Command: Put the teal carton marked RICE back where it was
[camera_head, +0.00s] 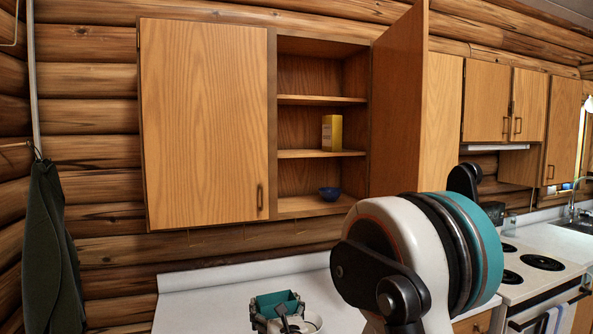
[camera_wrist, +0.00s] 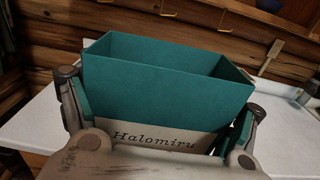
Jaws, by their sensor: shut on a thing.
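A teal carton (camera_head: 277,301) is held over the white counter, low in the head view. In the wrist view the teal carton (camera_wrist: 165,85) fills the middle, with an open, empty-looking top. A pale label at its lower front reads "Halomiru"; the word RICE does not show. My gripper (camera_head: 281,311) is shut on the carton, with a finger on each side of it; it also shows in the wrist view (camera_wrist: 162,110). I cannot tell whether the carton's base touches the counter. The wall cupboard (camera_head: 271,120) stands with its right part open.
A yellow box (camera_head: 332,133) stands on the cupboard's middle shelf (camera_head: 300,154). The open door (camera_head: 402,105) sticks out on the right. The counter (camera_head: 195,305) is clear at left; a stove (camera_head: 535,265) is at right.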

